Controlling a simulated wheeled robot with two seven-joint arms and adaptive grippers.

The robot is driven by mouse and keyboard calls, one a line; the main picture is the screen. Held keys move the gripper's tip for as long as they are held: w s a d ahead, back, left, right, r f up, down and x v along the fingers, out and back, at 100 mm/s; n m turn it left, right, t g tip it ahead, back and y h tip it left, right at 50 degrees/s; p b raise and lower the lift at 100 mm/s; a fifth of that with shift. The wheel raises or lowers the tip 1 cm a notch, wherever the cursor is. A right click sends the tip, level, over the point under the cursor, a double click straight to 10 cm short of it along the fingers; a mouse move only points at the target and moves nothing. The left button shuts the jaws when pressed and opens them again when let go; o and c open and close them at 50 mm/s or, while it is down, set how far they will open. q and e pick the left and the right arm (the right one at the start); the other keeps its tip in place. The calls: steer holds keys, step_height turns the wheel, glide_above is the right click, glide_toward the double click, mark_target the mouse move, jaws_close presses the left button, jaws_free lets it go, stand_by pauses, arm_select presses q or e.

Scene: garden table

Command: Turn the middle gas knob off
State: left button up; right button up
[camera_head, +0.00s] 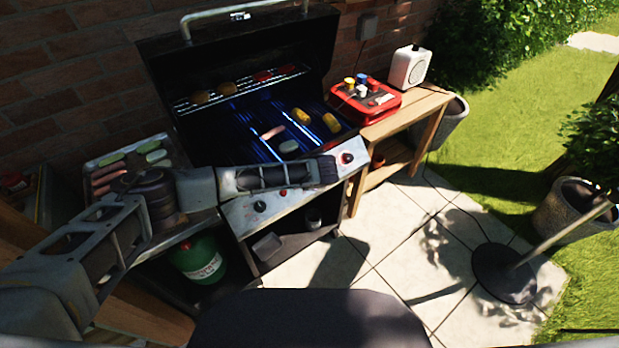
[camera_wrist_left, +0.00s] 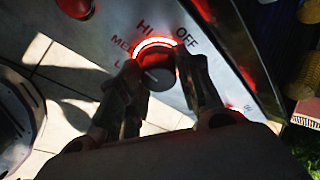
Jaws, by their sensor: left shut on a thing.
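The grill's sloping metal control panel (camera_head: 240,214) runs along its front. My left gripper (camera_head: 328,172) reaches across it from the left, and in the head view its arm hides part of the panel. In the left wrist view my left gripper (camera_wrist_left: 158,68) has one finger on each side of a dark round knob (camera_wrist_left: 157,79) and is shut on it. A glowing red arc curves beside the knob, near the letters HI and OFF. The knob's exact pointing direction is hard to read. Another knob (camera_head: 347,158) sits at the panel's right end, and one (camera_head: 260,206) at the left.
Food lies on the grill grate (camera_head: 265,130) behind the panel. A red tray (camera_head: 366,101) with bottles and a white radio (camera_head: 409,67) stand on the wooden side table (camera_head: 420,105). A green gas bottle (camera_head: 199,258) is below. Paving to the right is open, with a parasol base (camera_head: 503,273).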

arm_select(q)
steer(key=shift+s+f+m+p, duration=0.1)
steer(key=shift+s+m+p, duration=0.05)
steer(key=shift+m+p, duration=0.2)
steer(key=shift+m+g+y+p, duration=0.3)
steer(key=shift+m+g+p, duration=0.2)
steer(key=shift+m+p, duration=1.05)
steer(key=m, duration=0.3)
steer(key=shift+d+g+p, duration=0.1)
steer(key=shift+g+p, duration=0.25)
steer(key=shift+g, duration=0.05)
steer(key=m+y, duration=0.1)
steer(key=m, duration=0.2)
steer(key=shift+f+m+g+y, duration=0.1)
steer(key=shift+m+g+y, duration=0.25)
steer(key=shift+m, duration=0.85)
steer(key=shift+m+y+b, duration=0.4)
steer(key=shift+m+y, duration=0.15)
steer(key=shift+m, duration=1.05)
arm_select(e)
steer(key=shift+s+a+r, duration=0.15)
steer(key=shift+r, duration=1.95)
steer(key=shift+a, duration=0.2)
